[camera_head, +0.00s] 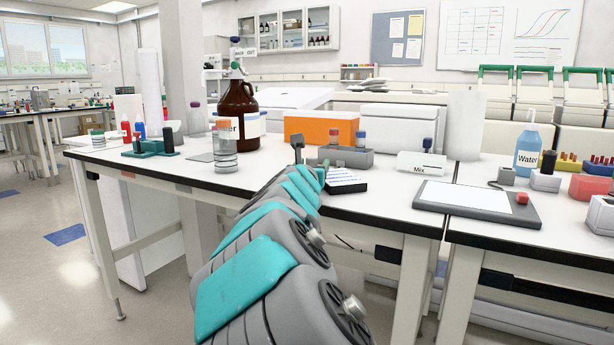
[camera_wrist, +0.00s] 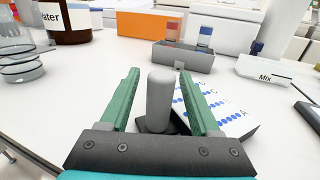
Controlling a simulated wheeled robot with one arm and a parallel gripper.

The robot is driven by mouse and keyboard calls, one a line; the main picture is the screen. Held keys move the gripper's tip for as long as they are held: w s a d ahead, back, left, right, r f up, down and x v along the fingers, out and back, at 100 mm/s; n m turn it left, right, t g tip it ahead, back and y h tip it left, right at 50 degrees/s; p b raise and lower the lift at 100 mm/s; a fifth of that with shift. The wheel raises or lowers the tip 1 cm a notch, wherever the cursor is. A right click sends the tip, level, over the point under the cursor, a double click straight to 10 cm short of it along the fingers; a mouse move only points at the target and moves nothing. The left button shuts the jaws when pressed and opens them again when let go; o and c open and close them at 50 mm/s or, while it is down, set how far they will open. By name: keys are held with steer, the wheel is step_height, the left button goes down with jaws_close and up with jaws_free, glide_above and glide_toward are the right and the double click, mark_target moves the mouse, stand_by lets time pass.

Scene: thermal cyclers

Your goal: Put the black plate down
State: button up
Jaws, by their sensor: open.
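A black-sided plate (camera_head: 345,182) with a white top and rows of blue dots lies on the white bench near its front edge. In the wrist view the plate (camera_wrist: 238,121) shows beyond and to the right of my gripper (camera_wrist: 170,85); the right finger hides part of it. My gripper is open. Its two green fingers stand apart, with a grey upright cylinder (camera_wrist: 160,95) on a dark base between them. A gap shows on each side of the cylinder. Whether the dark base joins the plate, I cannot tell. In the head view my arm covers most of the gripper.
A grey rack (camera_head: 345,157) with capped tubes and an orange box (camera_head: 321,128) stand behind the plate. A white "Mix" sign (camera_head: 421,164) and a grey pad (camera_head: 478,203) are to the right. A brown bottle (camera_head: 237,112) and glass vessels (camera_head: 225,148) stand left. Bare bench lies at front left.

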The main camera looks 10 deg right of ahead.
steer(key=b+v, duration=0.2)
steer(key=v, duration=0.8)
steer(key=shift+s, duration=0.25)
stand_by(1.1)
stand_by(0.9)
